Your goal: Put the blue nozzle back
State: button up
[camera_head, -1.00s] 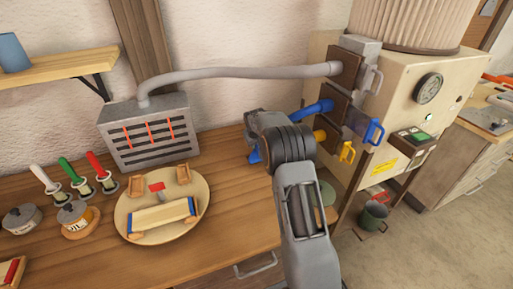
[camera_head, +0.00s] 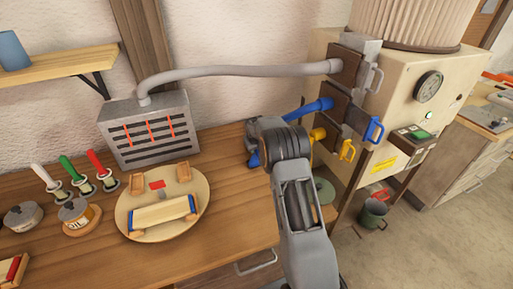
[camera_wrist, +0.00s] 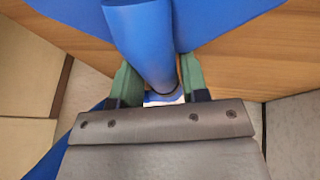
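The blue nozzle (camera_wrist: 150,40) fills the top middle of the wrist view, a wide flat blue head with a tapering neck. The green fingers of my gripper (camera_wrist: 160,85) lie close on both sides of the neck and appear shut on it. In the head view, part of the blue nozzle (camera_head: 254,158) shows left of my wrist, above the wooden bench. The fingertips are hidden behind my wrist there. A blue hose (camera_head: 318,106) runs from behind my wrist to a port on the cream machine, near a blue-handled gate (camera_head: 374,130).
The cream machine (camera_head: 398,100) stands right, with a yellow handle (camera_head: 347,150) and a green cup (camera_head: 374,213) below. On the bench (camera_head: 225,240) are a round board (camera_head: 150,232), several brushes, pots and a grey vented box (camera_head: 150,130). Bench between board and wrist is clear.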

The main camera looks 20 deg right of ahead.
jog(key=o, duration=0.3)
jog(key=shift+r, duration=0.1)
jog(key=shift+r, duration=0.2)
jog(key=s+a+r+b, duration=0.1)
jog(key=s+a+r, duration=0.2)
jog(key=s+r, duration=0.45)
jog(key=s+a+r, duration=0.4)
jog(key=s+r, duration=0.3)
jog(key=r, duration=0.2)
jog(key=s+a+f+y, duration=0.1)
jog(key=s+a, duration=0.2)
jog(key=s, duration=0.8)
jog(key=s+a+y, duration=0.1)
jog(key=s+a, duration=0.2)
jog(key=s, duration=0.9)
jog(key=shift+s+a+f+g, duration=0.15)
jog(key=shift+s+f+g, duration=0.15)
jog(key=shift+f, duration=0.05)
